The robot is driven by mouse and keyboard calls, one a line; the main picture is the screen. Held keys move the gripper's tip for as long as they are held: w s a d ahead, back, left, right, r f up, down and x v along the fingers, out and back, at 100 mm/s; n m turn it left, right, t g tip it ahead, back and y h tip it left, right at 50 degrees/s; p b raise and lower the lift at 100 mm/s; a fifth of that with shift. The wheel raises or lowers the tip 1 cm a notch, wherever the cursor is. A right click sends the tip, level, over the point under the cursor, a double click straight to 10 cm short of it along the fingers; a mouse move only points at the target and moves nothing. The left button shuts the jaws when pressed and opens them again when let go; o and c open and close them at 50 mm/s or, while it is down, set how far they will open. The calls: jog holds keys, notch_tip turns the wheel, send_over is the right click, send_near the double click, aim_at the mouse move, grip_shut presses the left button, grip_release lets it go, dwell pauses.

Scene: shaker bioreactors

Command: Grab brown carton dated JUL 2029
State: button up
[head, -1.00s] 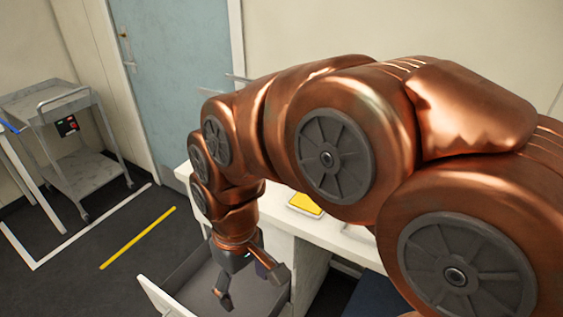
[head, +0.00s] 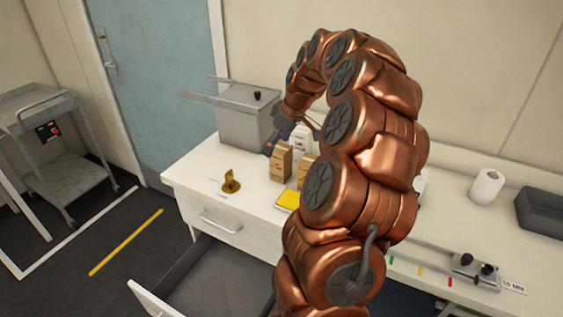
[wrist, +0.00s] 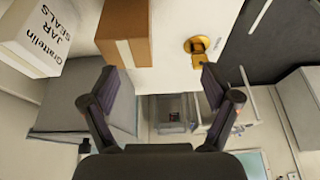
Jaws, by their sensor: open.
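Two brown cartons stand upright on the white counter in the head view, one in plain sight (head: 281,162) and one partly hidden behind my arm (head: 306,170). No date is readable on either. The wrist view shows one brown carton (wrist: 125,32) with a pale strip, at the top, beyond the fingertips. A white carton marked "JAR SEALS" (wrist: 35,38) is left of it; a white carton (head: 301,138) also stands behind the brown ones in the head view. My gripper (wrist: 157,80) is open and empty; in the head view (head: 272,144) it is close to the cartons, partly hidden.
A grey bin (head: 243,128) stands behind the gripper. A brass object (head: 231,182) and a yellow item (head: 287,200) lie near the counter's front. A drawer (head: 215,285) is open below. A paper roll (head: 486,187) and dark tray (head: 540,212) are at right.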

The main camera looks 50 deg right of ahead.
aim_at(278, 157)
jog(key=d, duration=0.3)
jog(key=shift+s+d+f, duration=0.25)
jog(key=shift+f, duration=0.05)
jog(key=shift+d+f, duration=0.15)
jog(key=shift+f, duration=0.05)
jog(key=shift+w+p+x, duration=0.1)
jog(key=shift+p+x, duration=0.8)
jog(key=shift+x, duration=0.95)
jog(key=shift+w+p+x, duration=0.15)
jog(key=shift+p+x, duration=0.75)
jog(key=shift+x, duration=0.95)
jog(key=shift+d+r, duration=0.1)
jog(key=c, duration=1.3)
